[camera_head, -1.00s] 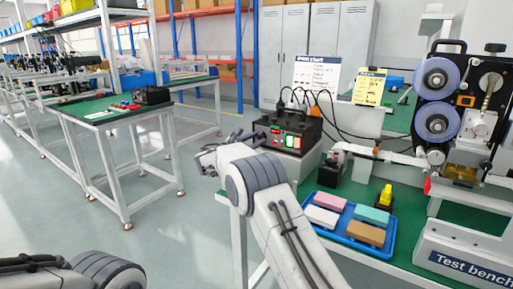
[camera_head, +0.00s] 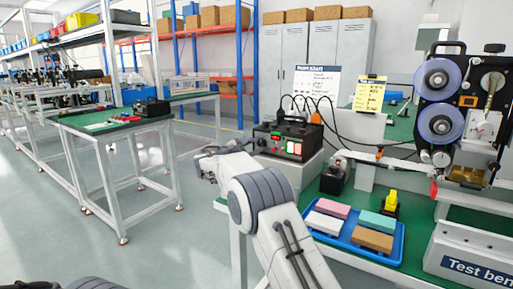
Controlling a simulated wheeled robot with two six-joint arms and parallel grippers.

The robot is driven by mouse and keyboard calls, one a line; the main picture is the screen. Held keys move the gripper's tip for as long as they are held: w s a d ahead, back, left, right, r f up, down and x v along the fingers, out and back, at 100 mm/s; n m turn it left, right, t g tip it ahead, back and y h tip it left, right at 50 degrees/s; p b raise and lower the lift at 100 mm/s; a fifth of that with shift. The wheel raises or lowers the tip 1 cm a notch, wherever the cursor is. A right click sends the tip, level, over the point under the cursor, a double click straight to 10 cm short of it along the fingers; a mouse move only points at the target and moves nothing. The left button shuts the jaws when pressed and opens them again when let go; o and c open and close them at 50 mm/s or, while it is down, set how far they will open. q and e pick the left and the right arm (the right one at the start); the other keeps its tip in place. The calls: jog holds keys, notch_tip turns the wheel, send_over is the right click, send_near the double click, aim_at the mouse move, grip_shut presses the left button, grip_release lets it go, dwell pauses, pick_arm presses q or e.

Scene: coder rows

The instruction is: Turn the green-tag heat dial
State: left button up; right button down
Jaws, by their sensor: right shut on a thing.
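The dark coder control box (camera_head: 287,142) stands on a pale block on the green bench, with red and green lit parts on its front. My right arm reaches up from the bottom, and my right gripper (camera_head: 246,141) is at the left end of the box's front. It is shut on a small part there, which fits a heat dial. The dial and its green tag are hidden or too small to make out. My left gripper is out of view; only a bit of my left arm shows at the bottom left.
A blue tray (camera_head: 352,240) with coloured blocks lies right of my right arm. A yellow-topped item (camera_head: 390,201) stands by it. The machine with two purple reels (camera_head: 440,80) rises at the right. Cables run behind the box. Open floor lies left, before another green-topped table (camera_head: 110,121).

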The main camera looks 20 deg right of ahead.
jog(key=c, duration=0.5)
grip_release()
jog(key=shift+c, duration=0.2)
jog(key=v, duration=1)
jog(key=shift+s+a, duration=0.1)
jog(key=shift+a, duration=0.15)
jog(key=shift+s+d, duration=0.1)
